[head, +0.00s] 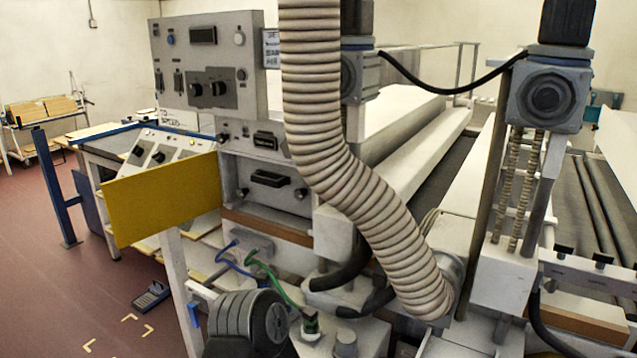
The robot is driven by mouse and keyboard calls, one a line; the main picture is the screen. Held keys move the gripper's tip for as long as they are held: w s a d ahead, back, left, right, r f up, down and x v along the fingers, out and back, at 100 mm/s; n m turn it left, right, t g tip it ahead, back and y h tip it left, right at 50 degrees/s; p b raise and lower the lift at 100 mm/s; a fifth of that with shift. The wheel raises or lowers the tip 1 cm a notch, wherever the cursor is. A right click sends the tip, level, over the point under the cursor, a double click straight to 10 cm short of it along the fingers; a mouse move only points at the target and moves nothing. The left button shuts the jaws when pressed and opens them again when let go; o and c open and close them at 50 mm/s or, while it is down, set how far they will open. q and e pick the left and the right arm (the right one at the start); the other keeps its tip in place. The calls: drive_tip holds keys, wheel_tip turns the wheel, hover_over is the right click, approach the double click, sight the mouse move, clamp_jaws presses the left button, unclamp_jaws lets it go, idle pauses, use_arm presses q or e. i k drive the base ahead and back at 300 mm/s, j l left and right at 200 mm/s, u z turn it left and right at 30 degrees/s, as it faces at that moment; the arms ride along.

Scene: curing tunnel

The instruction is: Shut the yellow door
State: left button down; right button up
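The yellow door (163,199) is a flat panel on the left side of the grey machine. It stands open, swung out to the left from the front of the machine, with its right edge close to the housing. To its right, an open grey compartment (262,200) shows a dark handle-like part and small knobs inside. Neither of my grippers shows in the head view, so nothing of mine is seen touching the door.
A thick ribbed hose (345,172) hangs in front of the machine. A control box (207,68) sits above the compartment. Blue and green cables (262,268) hang below it. A sloped console (160,150) stands behind the door. Red floor (50,265) is clear at left.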

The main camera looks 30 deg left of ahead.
sight(141, 206)
drive_tip(key=j, duration=1.35)
drive_tip(key=j+z, duration=0.15)
drive_tip(key=j, duration=0.4)
drive_tip(key=j+z, duration=0.1)
drive_tip(key=j, duration=0.5)
drive_tip(key=k+j+z, duration=0.15)
drive_tip(key=j, duration=0.4)
drive_tip(key=j+z, duration=0.1)
drive_tip(key=j, duration=0.45)
drive_tip(key=k+j+z, duration=0.15)
drive_tip(key=j, duration=0.4)
drive_tip(key=i+j+z, duration=0.1)
drive_tip(key=j+z, duration=0.15)
drive_tip(key=j, duration=0.6)
drive_tip(key=j+z, duration=0.25)
drive_tip(key=j, duration=0.55)
